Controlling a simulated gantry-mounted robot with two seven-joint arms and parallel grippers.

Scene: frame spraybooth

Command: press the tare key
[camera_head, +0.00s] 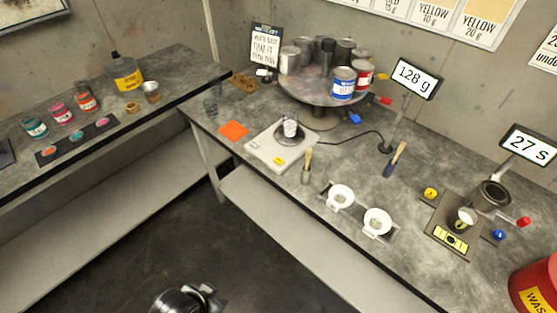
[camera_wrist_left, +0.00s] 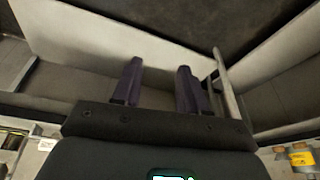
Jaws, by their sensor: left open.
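A white bench scale (camera_head: 265,150) stands near the front edge of the right-hand table, with a cup (camera_head: 290,126) on its dark round pan. A display (camera_head: 414,77) behind reads 128 g. My left gripper (camera_head: 205,293) is low at the bottom edge, well apart from the scale. In the left wrist view its two dark fingers (camera_wrist_left: 158,78) are spread and empty. My right gripper is not in view.
An orange square (camera_head: 233,130) lies left of the scale, a brush (camera_head: 307,166) at its right. A turntable of cans (camera_head: 318,92) stands behind. Two white funnels (camera_head: 358,208) sit nearer the front right. Open floor lies between the tables and my left gripper.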

